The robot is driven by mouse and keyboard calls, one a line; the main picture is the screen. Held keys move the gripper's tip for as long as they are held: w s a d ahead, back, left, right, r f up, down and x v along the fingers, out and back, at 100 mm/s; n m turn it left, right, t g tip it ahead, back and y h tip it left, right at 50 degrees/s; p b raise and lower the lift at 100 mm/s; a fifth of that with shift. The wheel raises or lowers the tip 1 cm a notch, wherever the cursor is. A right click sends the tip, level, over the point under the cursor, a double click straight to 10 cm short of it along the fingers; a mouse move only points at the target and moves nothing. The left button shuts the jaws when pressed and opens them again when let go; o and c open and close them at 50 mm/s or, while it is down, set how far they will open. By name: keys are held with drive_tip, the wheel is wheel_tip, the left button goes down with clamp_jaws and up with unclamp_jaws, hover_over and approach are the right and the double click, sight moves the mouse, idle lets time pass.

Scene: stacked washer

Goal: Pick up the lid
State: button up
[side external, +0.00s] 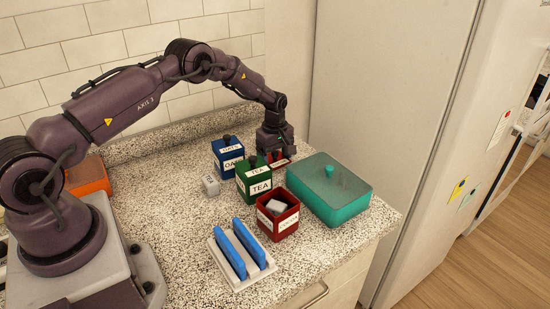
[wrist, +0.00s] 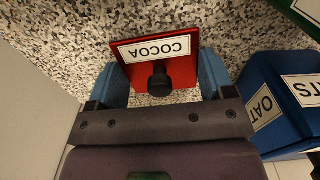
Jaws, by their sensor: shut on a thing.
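The lid is a square red plate marked COCOA with a black knob, and it shows in the wrist view (wrist: 181,48). In the side view the lid (side external: 279,162) is a small red patch behind the green canister, partly hidden by my gripper (side external: 276,155). My gripper's blue fingers stand at the lid's two opposite sides in the wrist view (wrist: 162,70), shut on it. I cannot tell whether the lid touches the counter. A red canister (side external: 287,226) stands open at the front, with a pale block (side external: 275,206) inside.
A green TEA canister (side external: 259,187) and a blue OATS canister (side external: 232,164) stand close to my gripper, both lidded. A teal lidded box (side external: 345,207) is to the right. A white rack with blue slabs (side external: 240,248) stands in front. A small grey cube (side external: 210,185) lies left.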

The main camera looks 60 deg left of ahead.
sight(275, 152)
drive_tip(key=shift+r, duration=0.4)
wheel_tip(275, 152, up, 3)
drive_tip(key=shift+f, duration=0.2)
drive_tip(key=s+d+r, duration=0.1)
drive_tip(key=s+r, duration=0.2)
drive_tip(key=s, duration=0.1)
drive_tip(key=s+d+r, duration=0.2)
drive_tip(key=s+r, duration=0.1)
drive_tip(key=s, duration=0.1)
drive_tip(key=s+d+r, duration=0.1)
drive_tip(key=s+r, duration=0.2)
drive_tip(key=s, duration=0.1)
drive_tip(key=shift+s+d+r, duration=0.1)
drive_tip(key=shift+s+d, duration=0.15)
drive_tip(key=shift+s, duration=0.05)
drive_tip(key=shift+s+d, duration=0.15)
drive_tip(key=d+r, duration=0.3)
drive_tip(key=d, duration=1.3)
drive_tip(key=shift+n, duration=0.5)
drive_tip(key=shift+a+f, duration=0.1)
drive_tip(key=shift+f, duration=3.25)
